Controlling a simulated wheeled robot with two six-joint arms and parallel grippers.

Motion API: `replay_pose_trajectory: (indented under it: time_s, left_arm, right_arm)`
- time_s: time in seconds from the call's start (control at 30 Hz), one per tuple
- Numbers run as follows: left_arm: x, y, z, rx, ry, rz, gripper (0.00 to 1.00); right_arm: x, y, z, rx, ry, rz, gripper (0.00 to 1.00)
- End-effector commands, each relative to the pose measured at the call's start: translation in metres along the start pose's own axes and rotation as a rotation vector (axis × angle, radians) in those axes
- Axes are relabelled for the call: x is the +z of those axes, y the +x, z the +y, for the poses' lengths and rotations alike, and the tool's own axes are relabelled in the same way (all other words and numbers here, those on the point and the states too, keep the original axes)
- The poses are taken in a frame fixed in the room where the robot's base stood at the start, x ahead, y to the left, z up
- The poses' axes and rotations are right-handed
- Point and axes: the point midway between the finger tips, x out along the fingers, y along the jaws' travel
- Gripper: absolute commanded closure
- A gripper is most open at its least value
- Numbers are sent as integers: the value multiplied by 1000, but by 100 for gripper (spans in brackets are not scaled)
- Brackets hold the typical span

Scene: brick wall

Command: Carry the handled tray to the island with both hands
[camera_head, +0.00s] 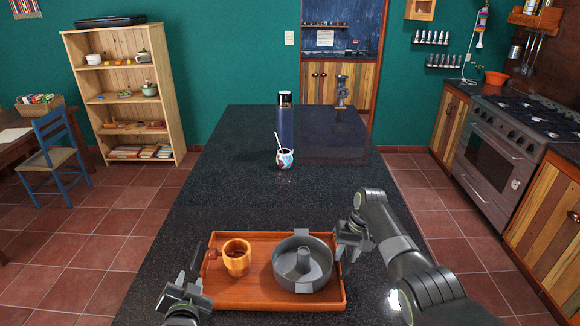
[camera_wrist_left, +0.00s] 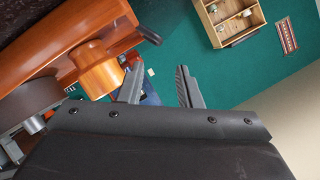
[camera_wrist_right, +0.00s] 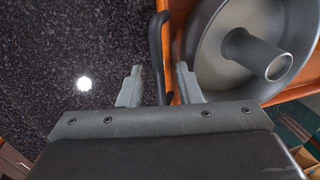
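The orange wooden handled tray (camera_head: 238,294) lies at the near end of a long dark speckled island (camera_head: 235,190). It carries a wooden mug (camera_head: 238,266) on the left and a grey ring pan (camera_head: 318,275) on the right. My left gripper (camera_head: 190,282) is open and empty just outside the tray's left end. The left wrist view shows the dark left handle (camera_wrist_left: 150,36) beyond one fingertip, not clearly between the fingers. My right gripper (camera_head: 350,243) is at the tray's right end, open, with the dark right handle (camera_wrist_right: 156,60) running between its fingers.
A dark blue bottle (camera_head: 285,125) and a patterned cup (camera_head: 285,159) with a straw stand mid-island. A grey grinder-like object (camera_head: 342,90) stands at the far end. The island top between tray and cup is clear. A stove (camera_head: 495,160) stands at right, a shelf (camera_head: 130,90) at left.

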Motion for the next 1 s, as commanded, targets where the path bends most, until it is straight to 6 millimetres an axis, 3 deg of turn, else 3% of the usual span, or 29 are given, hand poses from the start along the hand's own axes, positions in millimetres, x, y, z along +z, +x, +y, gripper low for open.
replay_pose_trajectory:
  time_s: [0.17, 0.4, 0.6, 1.0]
  left_arm:
    - [0, 0, 0, 0, 0, 0, 68]
    - [0, 0, 0, 0, 0, 0, 68]
    - [0, 0, 0, 0, 0, 0, 68]
    - [0, 0, 0, 0, 0, 0, 68]
  right_arm:
    - [0, -24, 1, 0, -1, 5, 69]
    - [-1, -76, 1, 1, -1, 6, 69]
    - [0, -104, 0, 0, 0, 3, 69]
    - [0, -113, 1, 0, 0, 1, 69]
